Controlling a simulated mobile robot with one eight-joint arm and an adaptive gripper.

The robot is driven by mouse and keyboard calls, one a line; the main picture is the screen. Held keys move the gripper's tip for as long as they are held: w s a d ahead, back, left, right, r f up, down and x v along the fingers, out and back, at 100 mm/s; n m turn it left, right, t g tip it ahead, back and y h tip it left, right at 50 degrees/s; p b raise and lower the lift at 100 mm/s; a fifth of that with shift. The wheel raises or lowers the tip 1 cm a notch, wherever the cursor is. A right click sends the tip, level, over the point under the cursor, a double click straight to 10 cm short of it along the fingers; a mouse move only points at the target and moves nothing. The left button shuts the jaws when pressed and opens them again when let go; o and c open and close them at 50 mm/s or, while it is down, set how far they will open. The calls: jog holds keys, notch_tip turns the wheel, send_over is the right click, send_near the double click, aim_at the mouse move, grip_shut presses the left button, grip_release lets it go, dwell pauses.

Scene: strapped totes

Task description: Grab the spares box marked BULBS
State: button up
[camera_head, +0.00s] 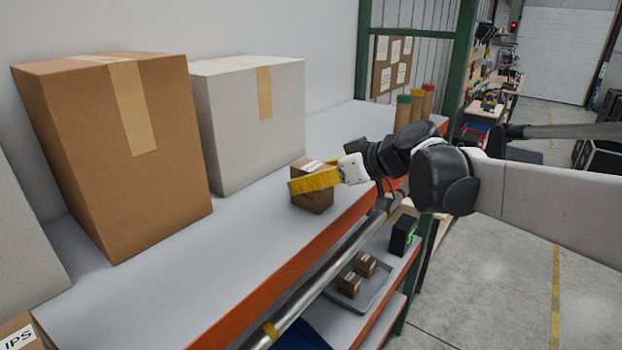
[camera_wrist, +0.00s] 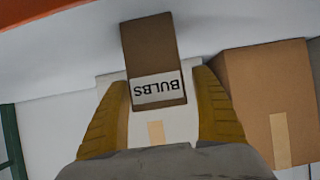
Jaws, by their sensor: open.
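The spares box (camera_wrist: 152,50) is a small brown carton with a white label reading BULBS, upside down in the wrist view. In the head view the box (camera_head: 312,201) sits on the grey shelf top near its orange front edge. My gripper (camera_head: 312,180) has its yellow fingers at the box, partly covering it. In the wrist view my gripper (camera_wrist: 160,92) is open, with one finger on each side of the box's labelled end. A gap shows between each finger and the box. I cannot tell how deep the fingers reach along it.
A large brown carton (camera_head: 120,150) and a white carton (camera_head: 255,120) stand behind on the shelf (camera_head: 200,260). Coloured tubes (camera_head: 415,108) stand at its far end. A metal rail (camera_head: 320,280) runs along the front. Small boxes (camera_head: 350,284) lie in a tray below.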

jog(key=c, duration=1.4)
